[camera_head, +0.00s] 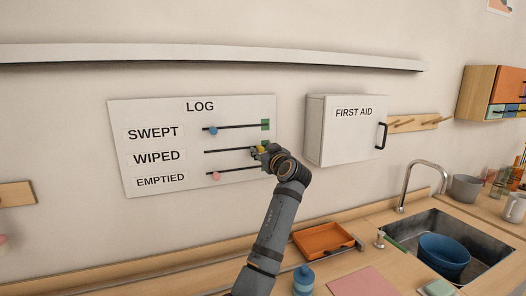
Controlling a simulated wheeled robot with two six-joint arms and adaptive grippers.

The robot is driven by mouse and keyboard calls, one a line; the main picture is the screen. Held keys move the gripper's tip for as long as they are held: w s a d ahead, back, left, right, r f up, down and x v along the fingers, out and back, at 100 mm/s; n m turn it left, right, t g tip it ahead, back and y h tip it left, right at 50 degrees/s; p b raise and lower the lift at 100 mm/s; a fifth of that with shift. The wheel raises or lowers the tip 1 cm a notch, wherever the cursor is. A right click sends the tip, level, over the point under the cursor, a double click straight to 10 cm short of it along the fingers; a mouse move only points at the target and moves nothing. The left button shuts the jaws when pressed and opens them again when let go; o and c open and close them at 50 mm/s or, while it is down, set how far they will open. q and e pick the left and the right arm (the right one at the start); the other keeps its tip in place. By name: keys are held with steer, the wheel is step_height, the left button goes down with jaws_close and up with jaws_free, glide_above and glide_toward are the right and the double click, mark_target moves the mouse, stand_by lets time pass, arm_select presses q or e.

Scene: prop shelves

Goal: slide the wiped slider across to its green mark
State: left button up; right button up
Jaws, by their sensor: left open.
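The white LOG board (145,112) hangs on the wall with three slider rows. The wiped row's slider has a yellow knob (261,149) at the right end of its dark track (228,151), at or very near its green mark (265,142), which is partly hidden. My left gripper (260,152) is open at the yellow knob; whether its fingers touch the knob is too small to tell. The swept row's blue knob (213,131) and the emptied row's pink knob (216,176) are at the left of their tracks. My right gripper is not in view.
A white FIRST AID cabinet (345,140) is on the wall just right of my left arm. A long shelf (220,54) runs above. Below, the counter holds an orange tray (325,240), a blue bottle (304,279) and a sink with a blue bowl (444,250).

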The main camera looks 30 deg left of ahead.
arm_select(q)
steer(key=v, duration=0.7)
steer(key=shift+s+d, duration=0.2)
